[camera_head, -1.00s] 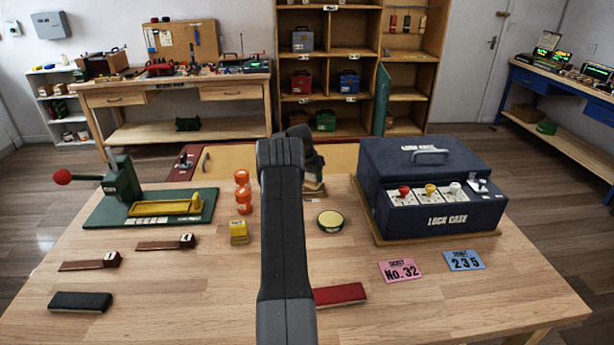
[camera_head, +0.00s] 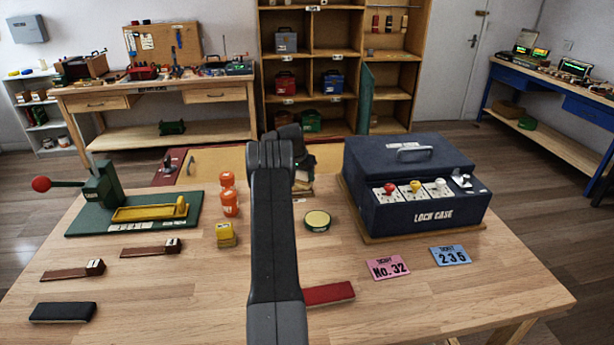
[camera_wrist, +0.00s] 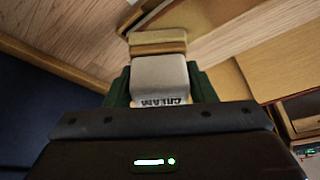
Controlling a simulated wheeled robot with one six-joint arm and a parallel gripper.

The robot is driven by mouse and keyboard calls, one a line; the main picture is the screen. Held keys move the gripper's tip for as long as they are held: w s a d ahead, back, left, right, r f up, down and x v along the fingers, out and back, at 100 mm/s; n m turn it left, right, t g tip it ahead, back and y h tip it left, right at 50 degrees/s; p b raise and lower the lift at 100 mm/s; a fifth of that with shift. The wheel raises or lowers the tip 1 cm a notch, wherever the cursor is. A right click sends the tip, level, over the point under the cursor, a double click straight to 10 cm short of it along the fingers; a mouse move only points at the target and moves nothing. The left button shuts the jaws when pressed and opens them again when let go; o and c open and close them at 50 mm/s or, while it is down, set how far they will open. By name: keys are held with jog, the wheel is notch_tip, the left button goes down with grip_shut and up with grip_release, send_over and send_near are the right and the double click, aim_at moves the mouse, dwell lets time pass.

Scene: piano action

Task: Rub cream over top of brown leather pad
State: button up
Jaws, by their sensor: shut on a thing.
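In the wrist view my gripper (camera_wrist: 160,82) has its green fingers shut on a white block marked CREAM (camera_wrist: 160,75). A tan, layered piece (camera_wrist: 157,43) shows at the block's far end; I cannot tell whether it belongs to the block or lies beyond it. In the head view my own arm hides most of the gripper and the block. No brown leather pad can be made out for certain. Two flat brown strips with dark ends, a nearer one (camera_head: 68,274) and a farther one (camera_head: 146,250), lie at the left of the table.
The wooden table (camera_head: 400,310) also bears a dark blue case (camera_head: 410,200), a round yellow-topped tin (camera_head: 317,220), a red pad (camera_head: 329,293), a black pad (camera_head: 62,312), orange jars (camera_head: 229,200) and a green press (camera_head: 105,190). The front right is clear.

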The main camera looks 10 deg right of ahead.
jog(key=shift+a+f+b, duration=0.15)
jog(key=shift+a+b, duration=0.55)
jog(key=shift+a, duration=6.3)
notch_tip(320, 180, up, 6)
jog(key=p, duration=0.3)
jog(key=shift+r, duration=0.2)
notch_tip(320, 180, up, 3)
jog(key=shift+f+p, duration=0.1)
jog(key=shift+p, duration=1)
